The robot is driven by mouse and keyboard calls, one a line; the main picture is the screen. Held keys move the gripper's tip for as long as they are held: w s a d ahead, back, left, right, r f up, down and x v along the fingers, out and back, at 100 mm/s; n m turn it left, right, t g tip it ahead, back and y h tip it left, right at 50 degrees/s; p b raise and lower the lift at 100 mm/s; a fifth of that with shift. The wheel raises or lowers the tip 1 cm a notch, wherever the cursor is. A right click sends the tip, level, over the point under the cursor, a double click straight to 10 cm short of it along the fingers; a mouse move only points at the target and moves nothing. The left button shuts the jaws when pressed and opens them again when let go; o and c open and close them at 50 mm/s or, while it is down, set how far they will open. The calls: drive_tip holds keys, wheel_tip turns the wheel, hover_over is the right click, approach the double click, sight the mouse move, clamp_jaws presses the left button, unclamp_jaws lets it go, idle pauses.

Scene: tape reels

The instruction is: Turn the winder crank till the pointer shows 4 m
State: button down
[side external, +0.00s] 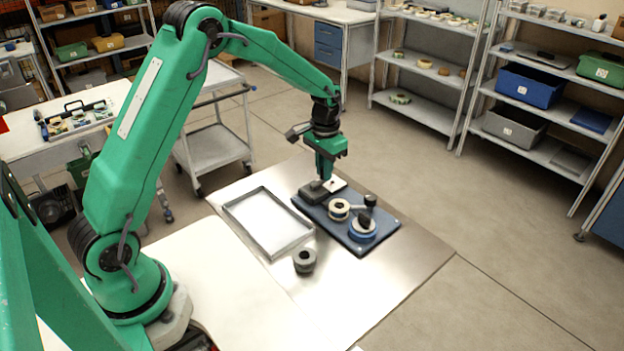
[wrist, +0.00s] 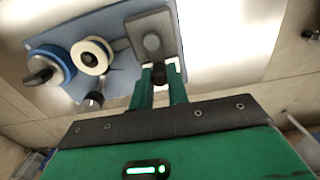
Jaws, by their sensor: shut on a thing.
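The winder's blue board (side external: 385,237) lies on the metal sheet and also shows in the wrist view (wrist: 112,25). It carries a cream reel (side external: 340,208), a blue reel (side external: 362,231) and a grey block (side external: 314,194) at its left end. My gripper (side external: 325,177) is low at that block. In the wrist view its two green fingers (wrist: 161,80) are shut on a small dark knob (wrist: 159,72) beside the grey block (wrist: 135,28); I cannot tell whether this knob is the crank handle. A black knob (side external: 371,200) stands near the blue reel. I cannot make out the pointer or its scale.
An empty shallow metal tray (side external: 237,218) lies left of the board. The metal sheet (side external: 400,275) is clear to the front right. Shelves (side external: 420,85) stand well behind.

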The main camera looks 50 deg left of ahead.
drive_tip(key=shift+s+d, duration=0.3)
drive_tip(key=shift+d, duration=0.35)
drive_tip(key=shift+s+d, duration=0.1)
idle(0.3)
drive_tip(key=shift+s+d+f, duration=0.1)
drive_tip(key=shift+s+d, duration=0.25)
drive_tip(key=shift+d, duration=0.1)
drive_tip(key=shift+s, duration=0.2)
drive_tip(key=shift+s+d, duration=0.25)
drive_tip(key=shift+s, duration=0.2)
idle(0.4)
drive_tip(key=shift+s, duration=0.1)
